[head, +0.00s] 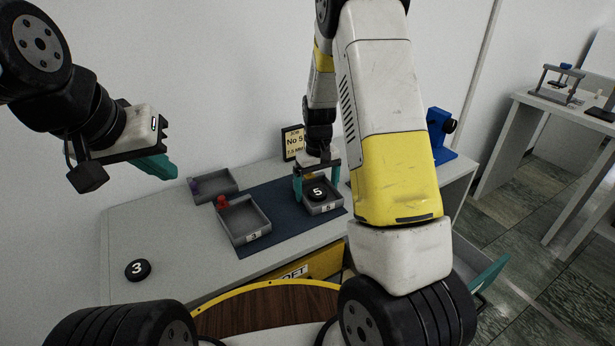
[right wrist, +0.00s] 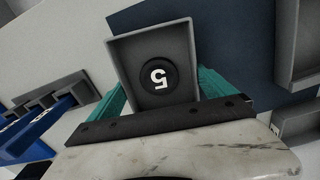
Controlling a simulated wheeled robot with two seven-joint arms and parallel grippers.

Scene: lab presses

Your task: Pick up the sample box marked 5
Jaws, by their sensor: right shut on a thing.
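The sample box marked 5 (head: 324,209) is a grey open tray with a black round piece labelled 5 (head: 318,192) inside. It sits at the right end of the dark blue mat (head: 285,208). My right gripper (head: 318,184) is shut on this box, its teal fingers on opposite sides. I cannot tell if the box touches the mat. My left gripper (head: 160,168) hangs in the air at the left, above the table; its finger opening is not clear.
A grey box marked 3 (head: 252,238) with a red item stands left of box 5. Another grey box (head: 228,184) lies behind it. A black disc marked 3 (head: 138,270) lies at the table's left. A sign reading No 5 (head: 293,142) and a blue press (head: 438,135) stand behind.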

